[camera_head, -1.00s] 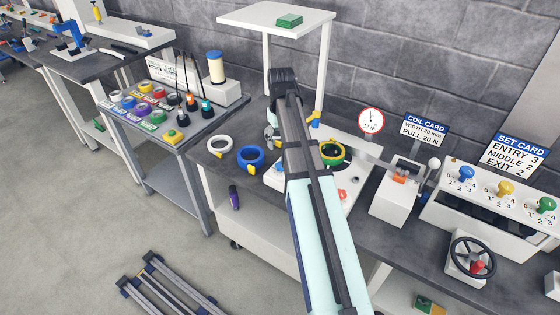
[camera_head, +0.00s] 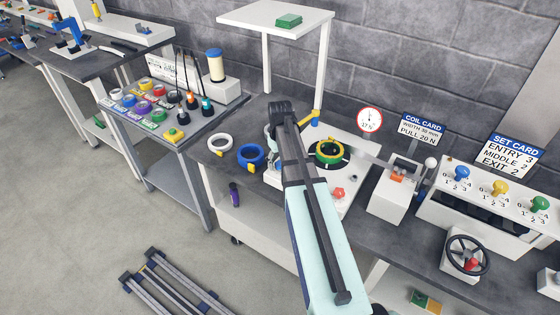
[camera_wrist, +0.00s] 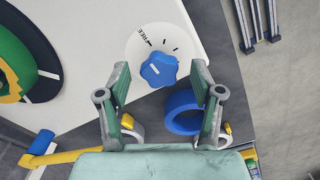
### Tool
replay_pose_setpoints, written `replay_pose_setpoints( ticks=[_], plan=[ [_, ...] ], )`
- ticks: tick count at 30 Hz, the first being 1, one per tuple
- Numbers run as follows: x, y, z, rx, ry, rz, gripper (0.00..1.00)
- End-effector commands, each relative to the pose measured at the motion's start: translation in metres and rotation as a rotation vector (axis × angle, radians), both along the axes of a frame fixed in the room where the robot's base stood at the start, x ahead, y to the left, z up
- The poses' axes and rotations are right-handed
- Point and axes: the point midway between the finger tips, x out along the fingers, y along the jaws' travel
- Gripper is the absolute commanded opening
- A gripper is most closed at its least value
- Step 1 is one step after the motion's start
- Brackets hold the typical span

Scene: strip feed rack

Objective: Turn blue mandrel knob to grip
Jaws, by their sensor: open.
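The blue mandrel knob (camera_wrist: 158,70) sits on a round white dial (camera_wrist: 140,45) in the wrist view. FREE is printed at the dial's upper edge, with short black tick marks to its right. I cannot read a GRIP label. My gripper (camera_wrist: 160,82) is open, with one green finger left and one right of the knob; I cannot tell whether either touches it. In the head view the arm hides the knob. The mandrel carries a green and yellow coil (camera_head: 328,152), partly in view at the left of the wrist view (camera_wrist: 25,60).
A blue ring (camera_head: 250,157) and a white ring (camera_head: 220,144) lie left of the white plate. A yellow lever (camera_head: 313,117) stands behind my arm. A red knob (camera_head: 339,193) is at the plate's front. The knobs' panel (camera_head: 500,208) is at right.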

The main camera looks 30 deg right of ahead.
Motion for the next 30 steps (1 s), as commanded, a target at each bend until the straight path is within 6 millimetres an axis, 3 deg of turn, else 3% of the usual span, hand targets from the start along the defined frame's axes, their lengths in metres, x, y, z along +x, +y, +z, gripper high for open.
replay_pose_setpoints(
  ticks=[5,9,10,22,30],
  plan=[
    [0.0001,0.0000,0.0000,0.000,0.000,0.000,0.62],
    [0.0001,0.0000,0.0000,0.000,0.000,0.000,0.13],
    [0.0000,0.0000,0.0000,0.000,0.000,0.000,0.06],
    [-0.0001,0.0002,-0.0005,0.001,0.001,-0.036,0.06],
    [0.0002,0.0003,-0.0012,0.001,0.001,-0.185,0.06]
  ],
)
